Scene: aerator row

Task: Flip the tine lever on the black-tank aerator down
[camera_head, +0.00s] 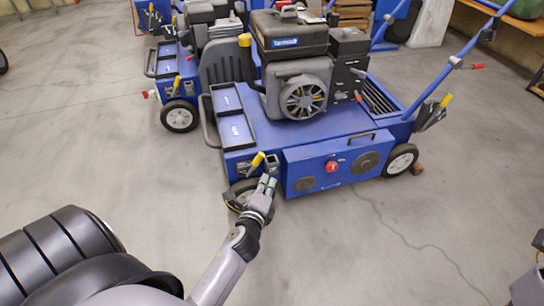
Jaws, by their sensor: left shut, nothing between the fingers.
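The black-tank aerator (325,135) is a blue wheeled machine with a black tank (288,36) over its engine, in the middle of the head view. A yellow-tipped lever (258,160) stands tilted up at its near left corner, above the front wheel. Another yellow-tipped lever (445,101) is on its handle at the right. No readable label shows which one is the tine lever. My left gripper (267,183) is shut and empty, just below and beside the corner lever. I cannot tell whether they touch. My right gripper is not in view.
A red knob (331,166) is on the aerator's side panel. A second blue aerator (178,75) stands behind to the left, with others farther back. A wooden bench (510,17) is at the back right. The grey floor in front is largely clear.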

